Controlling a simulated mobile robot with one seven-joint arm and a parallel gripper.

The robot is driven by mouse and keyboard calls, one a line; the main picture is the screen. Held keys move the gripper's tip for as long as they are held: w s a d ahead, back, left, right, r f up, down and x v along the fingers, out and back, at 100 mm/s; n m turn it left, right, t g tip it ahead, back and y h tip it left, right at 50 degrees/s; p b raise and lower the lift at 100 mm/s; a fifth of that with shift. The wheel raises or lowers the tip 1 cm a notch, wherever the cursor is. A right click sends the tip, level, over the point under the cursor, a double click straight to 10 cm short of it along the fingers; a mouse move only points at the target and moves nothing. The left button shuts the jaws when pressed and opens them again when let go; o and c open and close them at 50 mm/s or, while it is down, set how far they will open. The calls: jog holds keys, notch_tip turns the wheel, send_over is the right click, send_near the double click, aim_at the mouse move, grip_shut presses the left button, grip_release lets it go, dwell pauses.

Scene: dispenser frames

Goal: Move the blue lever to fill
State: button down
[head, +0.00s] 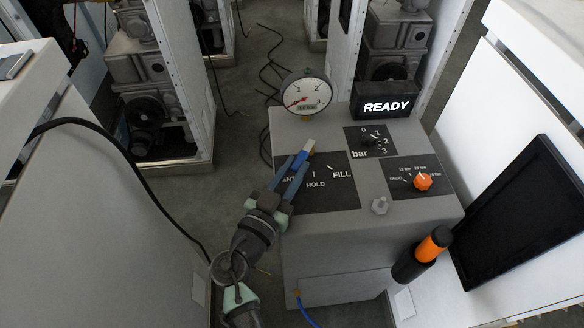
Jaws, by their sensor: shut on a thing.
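The blue lever (307,146) is on the black label plate (334,194) at the left of the grey control box. Only part of it shows, at the tips of my gripper. The plate reads HOLD in the middle and FILL at the right; the left word is partly covered by my gripper, leaving "ENT". My gripper (302,158) reaches in from the lower left and is shut on the lever, over the left part of the plate. The lever's pivot and exact angle are hidden.
A round gauge (307,94) and a lit READY sign (387,107) stand at the box's back. A bar knob (368,141), an orange knob (423,181) and a small grey knob (380,205) sit right of the plate. An orange-black handle (428,249) stands at the front right.

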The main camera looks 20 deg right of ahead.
jog(key=c, duration=0.7)
grip_release()
jog(key=shift+s+a, duration=0.1)
jog(key=shift+b+v, duration=1.05)
jog(key=shift+v, duration=5.3)
